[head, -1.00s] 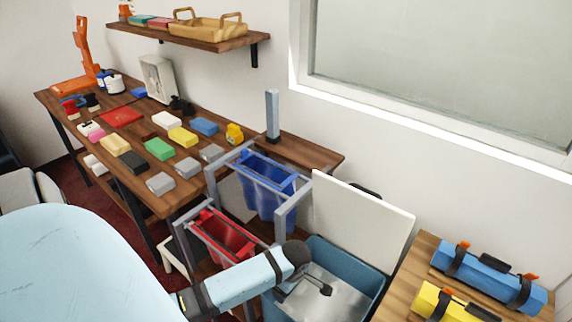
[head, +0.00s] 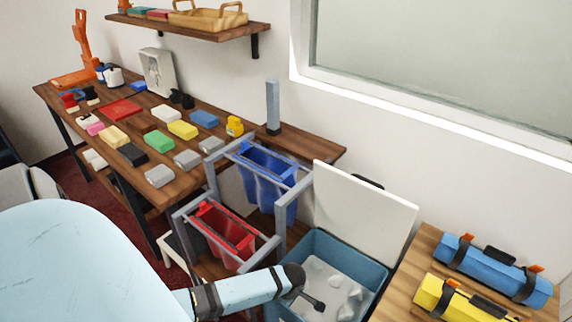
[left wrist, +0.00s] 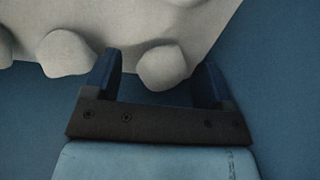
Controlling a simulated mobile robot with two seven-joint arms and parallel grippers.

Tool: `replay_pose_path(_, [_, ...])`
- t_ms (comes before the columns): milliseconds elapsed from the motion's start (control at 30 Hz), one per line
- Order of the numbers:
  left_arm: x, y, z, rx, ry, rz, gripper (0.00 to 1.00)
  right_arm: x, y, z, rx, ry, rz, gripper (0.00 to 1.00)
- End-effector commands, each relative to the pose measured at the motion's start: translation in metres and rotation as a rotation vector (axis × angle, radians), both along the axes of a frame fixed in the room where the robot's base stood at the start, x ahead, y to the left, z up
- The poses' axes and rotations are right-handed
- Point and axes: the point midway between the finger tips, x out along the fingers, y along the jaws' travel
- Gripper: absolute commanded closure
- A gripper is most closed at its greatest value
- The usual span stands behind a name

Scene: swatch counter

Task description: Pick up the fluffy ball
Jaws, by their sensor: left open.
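No clearly fluffy ball can be made out. Pale grey-white rounded lumps (head: 345,284) lie in the blue open bin (head: 375,271) at the bottom of the head view. In the left wrist view, one rounded pale lump (left wrist: 163,68) sits between the two dark blue fingers of my left gripper (left wrist: 157,62), with visible gaps on both sides. Another lump (left wrist: 64,53) is outside the left finger. The gripper is open. My right gripper is not in view.
A white lid board (head: 365,208) stands up behind the bin. A grey frame with red (head: 222,235) and blue (head: 268,175) hanging bins is close on the left. A wooden table (head: 405,292) with blue and yellow rolls is on the right. Blocks cover the long counter (head: 200,180).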

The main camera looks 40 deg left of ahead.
Motion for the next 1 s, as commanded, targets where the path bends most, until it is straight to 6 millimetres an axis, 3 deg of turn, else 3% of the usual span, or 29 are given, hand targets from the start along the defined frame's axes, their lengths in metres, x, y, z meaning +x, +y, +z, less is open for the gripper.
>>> replay_pose_path(333, [-0.0001, 0.0011, -0.0075, 0.000, -0.001, 0.001, 0.25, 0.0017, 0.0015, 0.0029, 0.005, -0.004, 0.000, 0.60])
replay_pose_path(500, [-0.0002, 0.0010, -0.0074, 0.000, -0.001, 0.001, 0.60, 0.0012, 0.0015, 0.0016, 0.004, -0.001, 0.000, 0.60])
replay_pose_path(1000, [-0.0002, 0.0005, 0.0015, -0.001, -0.001, 0.000, 0.61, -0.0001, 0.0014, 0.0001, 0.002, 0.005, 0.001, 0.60])
